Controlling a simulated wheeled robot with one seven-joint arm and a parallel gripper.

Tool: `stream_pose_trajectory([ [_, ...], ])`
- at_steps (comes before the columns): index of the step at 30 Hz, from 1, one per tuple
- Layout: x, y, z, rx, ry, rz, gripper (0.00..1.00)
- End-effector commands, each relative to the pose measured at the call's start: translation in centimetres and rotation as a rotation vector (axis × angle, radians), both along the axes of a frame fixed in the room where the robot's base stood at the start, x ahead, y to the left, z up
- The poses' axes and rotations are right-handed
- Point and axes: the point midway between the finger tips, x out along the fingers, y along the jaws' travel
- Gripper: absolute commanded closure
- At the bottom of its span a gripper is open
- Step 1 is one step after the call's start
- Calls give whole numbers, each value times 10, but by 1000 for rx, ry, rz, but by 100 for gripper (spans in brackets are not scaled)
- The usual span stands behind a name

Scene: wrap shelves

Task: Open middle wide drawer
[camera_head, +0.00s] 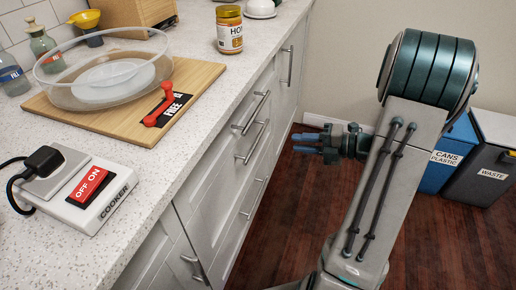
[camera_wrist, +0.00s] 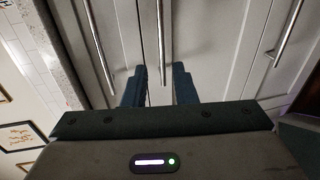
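The white cabinet under the counter has a stack of wide drawers with silver bar handles. The middle drawer's handle (camera_head: 253,142) is below the top handle (camera_head: 250,113); all drawers look shut. My gripper (camera_head: 298,143) is right of the drawer fronts, pointing at them, with a visible gap. The middle handle (camera_wrist: 162,42) lines up with the space between the fingers, farther ahead. Its near end is close to the fingertips in the picture.
A lower drawer handle (camera_head: 252,198) and another cabinet handle (camera_head: 290,65) stick out from the fronts. The counter (camera_head: 180,165) overhangs the drawers. Blue (camera_head: 445,160) and grey (camera_head: 485,170) bins stand at the right. The wooden floor (camera_head: 285,215) beside the drawers is clear.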

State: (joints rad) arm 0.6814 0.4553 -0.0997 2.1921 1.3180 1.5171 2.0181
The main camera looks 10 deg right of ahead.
Motion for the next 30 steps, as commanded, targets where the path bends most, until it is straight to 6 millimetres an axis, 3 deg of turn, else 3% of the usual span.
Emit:
stream_pose_trajectory([
  [5, 7, 2, -7, 31, 20, -24, 75],
  [21, 63, 88, -28, 27, 17, -20, 75],
  [30, 77, 107, -31, 27, 18, -24, 75],
])
